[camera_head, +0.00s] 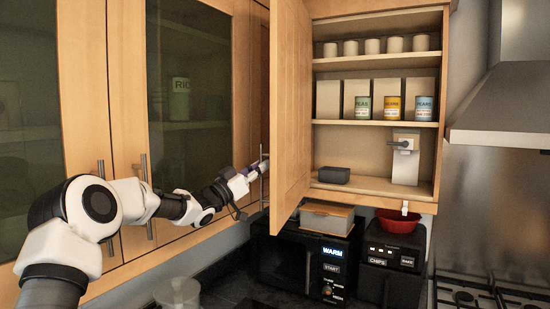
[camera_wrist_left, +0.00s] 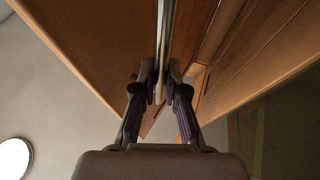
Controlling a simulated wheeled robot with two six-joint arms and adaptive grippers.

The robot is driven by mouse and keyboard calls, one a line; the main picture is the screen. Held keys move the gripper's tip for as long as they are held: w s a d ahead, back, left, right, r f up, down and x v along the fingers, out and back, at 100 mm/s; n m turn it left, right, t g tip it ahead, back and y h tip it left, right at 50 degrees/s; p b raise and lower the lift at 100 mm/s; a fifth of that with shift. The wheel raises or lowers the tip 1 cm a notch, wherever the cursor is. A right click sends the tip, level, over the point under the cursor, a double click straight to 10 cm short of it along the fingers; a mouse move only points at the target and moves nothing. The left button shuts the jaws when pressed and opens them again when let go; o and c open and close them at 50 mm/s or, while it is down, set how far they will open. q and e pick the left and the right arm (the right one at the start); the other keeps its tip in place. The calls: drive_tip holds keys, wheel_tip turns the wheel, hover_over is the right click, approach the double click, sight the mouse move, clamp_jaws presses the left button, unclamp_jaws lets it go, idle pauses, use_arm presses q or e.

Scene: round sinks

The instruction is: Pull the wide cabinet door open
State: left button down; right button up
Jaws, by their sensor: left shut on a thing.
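The wide cabinet door (camera_head: 290,90) is a light wooden panel and stands swung open at the left of the open cabinet. Its vertical metal bar handle (camera_head: 262,178) is on the door's far-left side in the head view. My left gripper (camera_head: 259,166) reaches in from the left and is shut on this handle. In the left wrist view the fingers of my left gripper (camera_wrist_left: 167,90) close on both sides of the metal handle (camera_wrist_left: 166,40), with the wooden door (camera_wrist_left: 100,40) beside it. My right gripper is in neither view.
The open cabinet (camera_head: 376,127) holds cups, cans, a dark box and a dispenser. Glass-fronted cabinets (camera_head: 190,90) stand at left. Below are a microwave (camera_head: 290,262), an air fryer (camera_head: 391,265), a red bowl (camera_head: 397,221), and a stove at right under a hood (camera_head: 510,105).

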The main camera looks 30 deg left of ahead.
use_arm(q)
drive_tip(key=shift+s+a+r, duration=0.1)
drive_tip(key=shift+a+r, duration=0.05)
drive_tip(key=shift+a, duration=0.4)
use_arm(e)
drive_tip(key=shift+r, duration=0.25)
